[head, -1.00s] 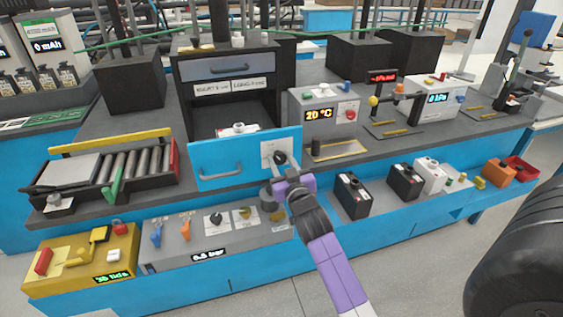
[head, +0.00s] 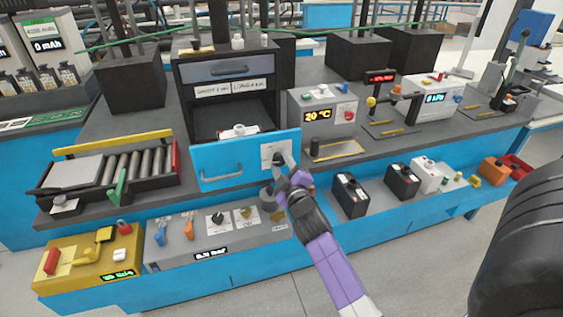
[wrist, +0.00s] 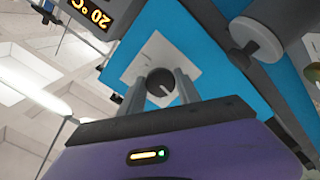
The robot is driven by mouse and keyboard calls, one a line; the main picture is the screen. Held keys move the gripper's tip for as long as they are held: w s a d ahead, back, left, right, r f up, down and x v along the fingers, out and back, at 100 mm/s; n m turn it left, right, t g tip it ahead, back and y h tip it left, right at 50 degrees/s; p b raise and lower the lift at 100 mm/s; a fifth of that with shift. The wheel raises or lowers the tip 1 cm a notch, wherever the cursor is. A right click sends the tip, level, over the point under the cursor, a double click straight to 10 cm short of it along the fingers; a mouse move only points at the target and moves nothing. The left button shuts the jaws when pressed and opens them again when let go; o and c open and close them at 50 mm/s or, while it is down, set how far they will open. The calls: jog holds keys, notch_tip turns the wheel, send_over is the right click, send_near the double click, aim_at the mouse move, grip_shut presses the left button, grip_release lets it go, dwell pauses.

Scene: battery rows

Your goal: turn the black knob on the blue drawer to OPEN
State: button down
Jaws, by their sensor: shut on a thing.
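The blue drawer (head: 225,157) stands out from the black cabinet, with a handle on its left. A white plate (head: 269,151) sits at its right end, also seen in the wrist view (wrist: 148,60). The black knob (wrist: 160,81) is round with a white pointer line, between my two fingers in the wrist view. In the head view my fingers mostly hide it. My gripper (head: 283,163) is shut on the knob, with its wrist rolled. The lettering on the plate is too small to read.
A grey panel (head: 190,250) with knobs and switches lies below the drawer. A round grey part (head: 267,197) is close to my wrist, below the plate. Black battery-like boxes (head: 350,194) stand to the right. A temperature box (head: 330,125) stands behind right.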

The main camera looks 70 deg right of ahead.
jog(key=shift+r+n, duration=0.1)
jog(key=shift+n, duration=0.5)
jog(key=c, duration=0.9)
grip_release()
